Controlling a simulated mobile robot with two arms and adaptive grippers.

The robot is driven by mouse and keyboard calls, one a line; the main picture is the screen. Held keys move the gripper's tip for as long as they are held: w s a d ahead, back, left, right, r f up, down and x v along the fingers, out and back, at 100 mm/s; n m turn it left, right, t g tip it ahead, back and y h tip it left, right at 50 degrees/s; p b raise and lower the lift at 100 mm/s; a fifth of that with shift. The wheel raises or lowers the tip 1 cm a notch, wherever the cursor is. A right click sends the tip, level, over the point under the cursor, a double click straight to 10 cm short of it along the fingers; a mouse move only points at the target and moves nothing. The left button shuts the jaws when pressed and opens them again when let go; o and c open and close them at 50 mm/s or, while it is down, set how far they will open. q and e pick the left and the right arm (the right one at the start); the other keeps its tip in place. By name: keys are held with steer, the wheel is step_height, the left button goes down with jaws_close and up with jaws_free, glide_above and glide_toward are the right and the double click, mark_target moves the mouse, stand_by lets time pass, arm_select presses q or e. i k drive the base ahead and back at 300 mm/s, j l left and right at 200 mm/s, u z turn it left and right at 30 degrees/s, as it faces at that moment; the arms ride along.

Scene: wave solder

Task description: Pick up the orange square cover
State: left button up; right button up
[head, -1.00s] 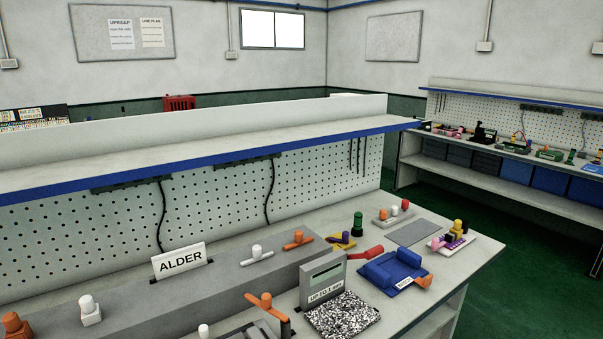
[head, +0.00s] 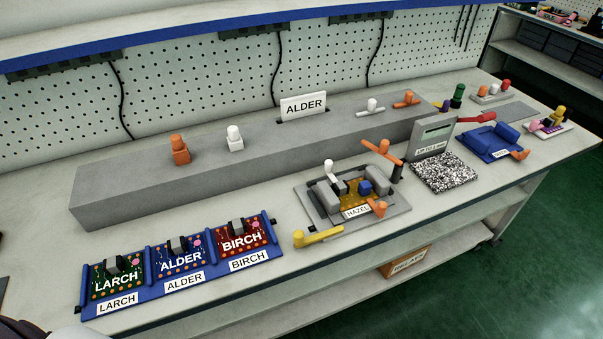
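The orange square cover (head: 180,151) stands upright on the left part of the long grey raised shelf (head: 130,200). It has a squarish base and a round knob on top. A similar white square cover (head: 235,138) stands just to its right. An orange bar-shaped piece with a knob (head: 407,99) and a white one (head: 370,108) sit at the shelf's right end. Neither gripper shows; only small dark and pale shapes, perhaps mine, cut into the bottom left corner.
An ALDER sign (head: 304,107) stands on the shelf. In front lie a blue rack (head: 150,288) with LARCH, ALDER and BIRCH boards, and a grey fixture (head: 398,222) holding a HAZEL board.

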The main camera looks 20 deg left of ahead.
mark_target(180, 153)
steer(key=k+j+z, duration=0.35)
steer(key=k+j, duration=0.55)
steer(key=j, duration=0.4)
steer(key=k+j+z, duration=0.3)
steer(key=k+j, duration=0.75)
